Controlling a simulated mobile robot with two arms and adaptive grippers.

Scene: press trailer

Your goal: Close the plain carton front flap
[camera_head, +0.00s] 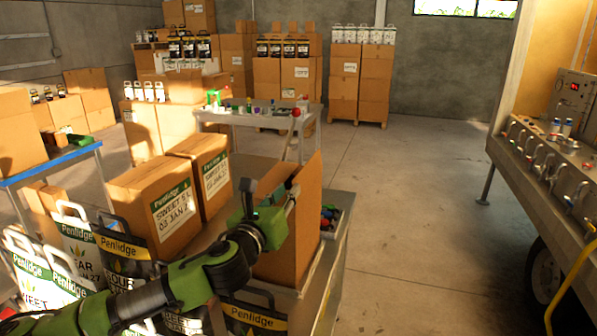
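The plain tan carton (287,258) stands on the grey table, near its right edge. It has no printed label on the sides I see. A tall brown panel (309,205) rises at its right side. My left gripper (280,194) is at the carton's top, close beside the raised panel. I cannot tell whether it touches the panel or how far its fingers are apart. The front flap cannot be made out clearly behind the arm. My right gripper is not in view.
Two labelled Penlidge cartons (160,207) stand left of the plain carton, with printed bags (125,240) nearer. A tray of small colored items (329,217) sits right of it. A table with bottles (255,117) stands behind. The floor (410,210) toward the trailer counter (545,160) is clear.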

